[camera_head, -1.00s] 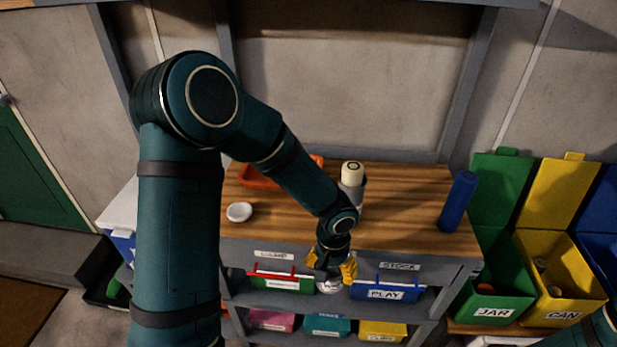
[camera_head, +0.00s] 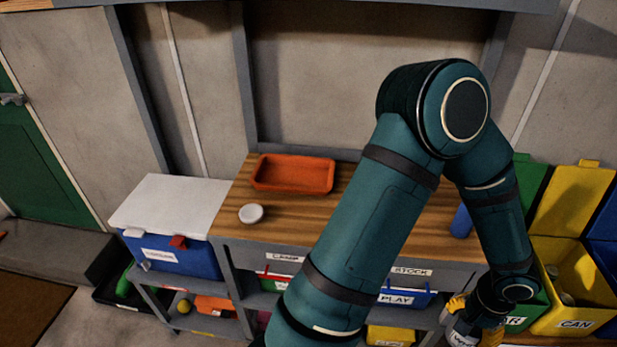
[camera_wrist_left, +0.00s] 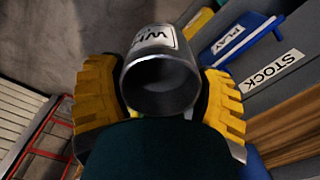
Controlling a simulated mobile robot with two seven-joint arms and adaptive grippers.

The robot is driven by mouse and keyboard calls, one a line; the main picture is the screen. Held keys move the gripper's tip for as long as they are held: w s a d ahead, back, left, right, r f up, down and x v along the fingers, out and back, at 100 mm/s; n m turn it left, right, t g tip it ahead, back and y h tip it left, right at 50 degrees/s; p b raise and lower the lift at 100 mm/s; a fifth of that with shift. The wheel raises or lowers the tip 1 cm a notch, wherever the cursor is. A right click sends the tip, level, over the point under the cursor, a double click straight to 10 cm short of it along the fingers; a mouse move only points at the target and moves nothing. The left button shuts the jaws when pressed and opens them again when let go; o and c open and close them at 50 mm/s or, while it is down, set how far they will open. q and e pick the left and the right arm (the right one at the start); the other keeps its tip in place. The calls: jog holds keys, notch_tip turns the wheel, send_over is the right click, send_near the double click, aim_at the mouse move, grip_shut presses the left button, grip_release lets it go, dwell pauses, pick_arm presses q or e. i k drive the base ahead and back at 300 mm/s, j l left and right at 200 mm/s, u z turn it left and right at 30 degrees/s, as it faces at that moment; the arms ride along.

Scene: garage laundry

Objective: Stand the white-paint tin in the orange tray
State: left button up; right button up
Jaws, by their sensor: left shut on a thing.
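The orange tray (camera_head: 292,175) lies empty at the back left of the wooden bench top. My left gripper (camera_head: 475,326) is low at the right, in front of the bench and far from the tray. Its yellow fingers are shut on the white-paint tin (camera_head: 462,340), partly cut off by the picture's lower edge. In the left wrist view the grey metal tin (camera_wrist_left: 160,85) sits between the two yellow pads of the gripper (camera_wrist_left: 160,102); its label is only partly legible. My right gripper is out of view.
A small white dish (camera_head: 251,214) stands on the bench in front of the tray. A blue cylinder (camera_head: 461,222) is partly hidden by my left arm at the bench's right. A yellow bin (camera_head: 566,290) and green bin stand right. A white-lidded cooler (camera_head: 172,206) stands left.

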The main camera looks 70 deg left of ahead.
aim_at(312, 179)
jog(key=k+j+z, duration=0.1)
jog(key=k+j, duration=0.95)
jog(key=j, duration=0.1)
